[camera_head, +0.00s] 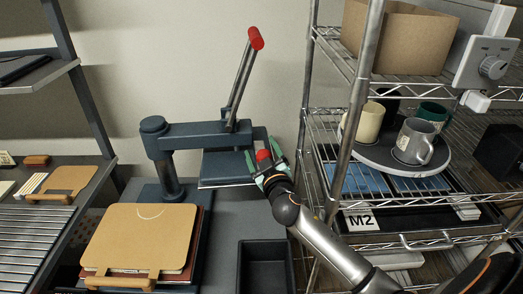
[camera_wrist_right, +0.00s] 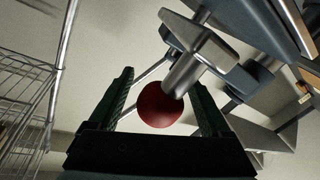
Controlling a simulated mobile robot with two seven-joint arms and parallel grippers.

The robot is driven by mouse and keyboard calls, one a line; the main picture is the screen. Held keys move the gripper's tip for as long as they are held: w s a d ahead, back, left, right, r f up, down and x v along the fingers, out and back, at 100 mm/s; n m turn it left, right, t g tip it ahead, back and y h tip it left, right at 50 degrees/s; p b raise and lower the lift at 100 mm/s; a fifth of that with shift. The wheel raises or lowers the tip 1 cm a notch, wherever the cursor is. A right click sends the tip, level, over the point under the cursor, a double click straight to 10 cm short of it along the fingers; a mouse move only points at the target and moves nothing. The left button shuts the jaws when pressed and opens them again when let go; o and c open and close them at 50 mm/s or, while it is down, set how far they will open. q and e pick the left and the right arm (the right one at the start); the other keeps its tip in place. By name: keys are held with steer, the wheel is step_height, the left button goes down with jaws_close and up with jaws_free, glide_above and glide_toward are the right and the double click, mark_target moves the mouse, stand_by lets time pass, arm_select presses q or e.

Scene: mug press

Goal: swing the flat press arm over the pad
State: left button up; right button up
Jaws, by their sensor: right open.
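The flat press has a dark blue-grey post (camera_head: 168,165) and a press arm (camera_head: 205,138) reaching right from it. A flat plate (camera_head: 225,170) hangs under the arm, to the right of the pad area. A red knob (camera_head: 263,155) sits at the arm's right end and shows as a red ball in the wrist view (camera_wrist_right: 160,106). My right gripper (camera_head: 267,168) is open, its fingers on either side of the knob; contact is not clear. A tan board (camera_head: 138,238) with a white arc lies on a stack left of the plate; any pad beneath is hidden. My left gripper is out of view.
A lever with a red grip (camera_head: 256,38) rises from the press arm. A dark bin (camera_head: 265,268) stands in front of the plate. A wire rack (camera_head: 345,120) with mugs on a round tray (camera_head: 425,168) is close on the right. Shelves (camera_head: 45,205) stand left.

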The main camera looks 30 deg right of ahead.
jaws_close()
stand_by(0.6)
stand_by(0.3)
